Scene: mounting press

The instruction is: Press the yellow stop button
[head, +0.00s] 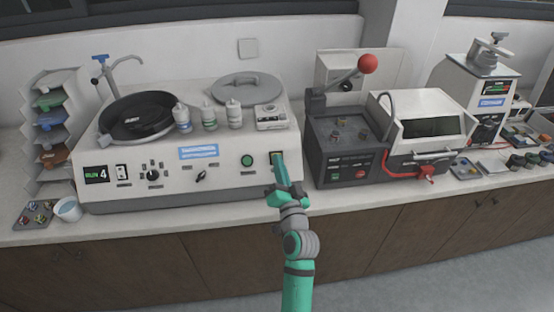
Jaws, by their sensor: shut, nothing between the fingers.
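A white bench machine (215,178) stands on the counter at left centre, with a front panel of switches and knobs. A small dark square with a yellowish edge (273,154) sits at the right end of this panel; my gripper covers most of it, so I cannot make out the yellow stop button clearly. My gripper (279,160) is shut and empty, its fingertips in front of that square. I cannot tell whether they touch it or press it in. A green round button (247,160) is just left of the fingertips.
The panel's display (97,174) reads RUN 4. A dark cutting machine (340,150) with a red ball lever (368,64) stands close right of my gripper. A white cup (68,209) is at the counter's left. The floor in front is clear.

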